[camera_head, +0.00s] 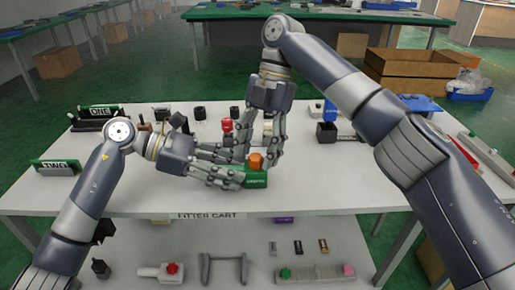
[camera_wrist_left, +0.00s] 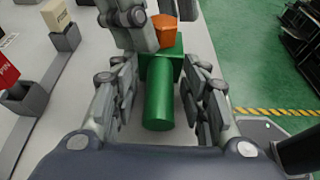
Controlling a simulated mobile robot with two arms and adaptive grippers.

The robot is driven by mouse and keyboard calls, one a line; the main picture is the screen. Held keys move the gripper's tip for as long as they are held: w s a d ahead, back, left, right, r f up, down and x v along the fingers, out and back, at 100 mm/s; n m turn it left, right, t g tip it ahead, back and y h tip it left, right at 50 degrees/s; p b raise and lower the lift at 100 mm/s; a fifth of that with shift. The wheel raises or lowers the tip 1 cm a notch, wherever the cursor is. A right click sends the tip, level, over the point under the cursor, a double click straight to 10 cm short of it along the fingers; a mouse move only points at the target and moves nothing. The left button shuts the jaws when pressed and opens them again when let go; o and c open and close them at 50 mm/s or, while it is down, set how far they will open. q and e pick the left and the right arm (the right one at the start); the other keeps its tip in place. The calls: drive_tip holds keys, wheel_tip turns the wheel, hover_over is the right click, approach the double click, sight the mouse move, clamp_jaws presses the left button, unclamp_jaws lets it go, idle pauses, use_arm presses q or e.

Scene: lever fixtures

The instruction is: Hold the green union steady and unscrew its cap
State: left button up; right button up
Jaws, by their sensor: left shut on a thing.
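The green union (camera_head: 257,180) lies on its side on the white cart table, with an orange hex cap (camera_head: 255,161) standing up from it. My left gripper (camera_head: 236,176) comes in from the left and is shut on the green body. In the left wrist view, the green cylinder (camera_wrist_left: 159,105) runs between the left fingers, and the orange cap (camera_wrist_left: 165,30) is at its far end. My right gripper (camera_head: 260,155) points down over the cap, fingers on either side. It looks open; whether a finger touches the cap is unclear. It partly hides the cap in the wrist view.
Behind the grippers stand a red part (camera_head: 227,125), a black holder (camera_head: 326,133) and small dark parts. Signs reading ONE and TWO (camera_head: 56,167) are at the left. A lower shelf holds valves and fittings. The front table strip is mostly clear.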

sight(253, 154)
drive_tip(key=shift+r, duration=1.5)
drive_tip(key=m, duration=0.2)
drive_tip(key=m+t+y, duration=0.1)
drive_tip(key=m, duration=0.2)
drive_tip(key=shift+s+d+t, duration=0.15)
drive_tip(key=shift+s+t, duration=0.05)
drive_tip(key=shift+t, duration=0.1)
drive_tip(key=m, duration=0.2)
drive_tip(key=m+t, duration=0.1)
drive_tip(key=m, duration=0.1)
drive_tip(key=m+t, duration=0.1)
drive_tip(key=m, duration=0.1)
drive_tip(key=shift+s+y, duration=0.25)
drive_tip(key=shift+y, duration=0.15)
drive_tip(key=m+t, duration=0.1)
drive_tip(key=m, duration=0.1)
drive_tip(key=m+t, duration=0.1)
drive_tip(key=m, duration=0.3)
drive_tip(key=shift+s+t+h, duration=0.25)
drive_tip(key=shift+t+h, duration=0.15)
drive_tip(key=m, duration=0.3)
drive_tip(key=m+t+h, duration=0.1)
drive_tip(key=m, duration=0.1)
drive_tip(key=shift+s+a+m+h, duration=0.1)
drive_tip(key=shift+a+m+h, duration=0.1)
drive_tip(key=shift+m+h, duration=0.15)
drive_tip(key=shift+f, duration=0.15)
